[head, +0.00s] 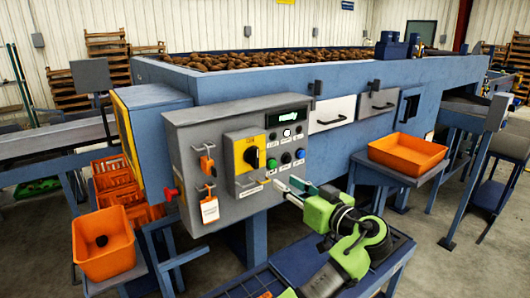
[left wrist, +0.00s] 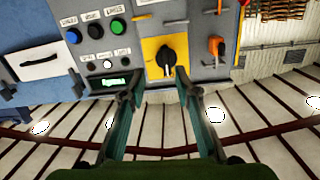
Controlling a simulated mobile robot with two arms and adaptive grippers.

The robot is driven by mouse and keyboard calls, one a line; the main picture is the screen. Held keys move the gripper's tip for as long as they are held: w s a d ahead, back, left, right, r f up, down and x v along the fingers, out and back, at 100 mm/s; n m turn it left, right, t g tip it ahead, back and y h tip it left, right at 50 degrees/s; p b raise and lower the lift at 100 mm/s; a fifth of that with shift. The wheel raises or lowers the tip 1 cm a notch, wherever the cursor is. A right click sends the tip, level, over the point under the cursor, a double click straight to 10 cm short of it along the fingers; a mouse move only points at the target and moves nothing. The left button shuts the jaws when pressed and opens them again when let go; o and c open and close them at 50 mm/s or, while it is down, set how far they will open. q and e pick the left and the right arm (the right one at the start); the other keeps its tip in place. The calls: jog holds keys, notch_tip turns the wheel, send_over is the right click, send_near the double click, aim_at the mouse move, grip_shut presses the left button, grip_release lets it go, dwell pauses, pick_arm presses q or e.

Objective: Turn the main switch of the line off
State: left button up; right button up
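The main switch is a black rotary knob (head: 252,157) on a yellow plate (head: 238,141) on the front of the grey control box. It also shows in the left wrist view (left wrist: 166,56), where the picture is upside down. I cannot read its set position with certainty. My left gripper (head: 289,186) is below and right of the knob in the head view, in front of the box. In the left wrist view its two fingers (left wrist: 158,80) are spread with nothing between them. The knob is beyond the fingertips, apart from them. My right gripper is not in view.
An orange padlock (head: 207,164) and a tag (head: 209,209) hang left of the switch. A red button (head: 170,194) is on the box's left side. Orange crates stand left (head: 104,258) and right (head: 408,152).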

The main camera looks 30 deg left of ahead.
aim_at(258, 154)
pick_arm(q)
jog(key=shift+n+g+y, duration=0.3)
jog(key=shift+n+y, duration=0.1)
jog(key=shift+n, duration=0.3)
jog(key=w+a+r+p, duration=0.1)
jog(key=a+p, duration=0.1)
jog(key=a, duration=0.2)
jog(key=w+a+r+p, duration=0.1)
jog(key=w+a+p, duration=0.1)
jog(key=a, duration=0.2)
jog(key=w+a+r+p, duration=0.1)
jog(key=a+r+p, duration=0.1)
jog(key=a, duration=0.2)
jog(key=shift+w+a, duration=0.15)
jog(key=shift+w, duration=0.2)
jog(key=shift+a+f, duration=0.1)
jog(key=shift+a, duration=0.1)
grip_shut()
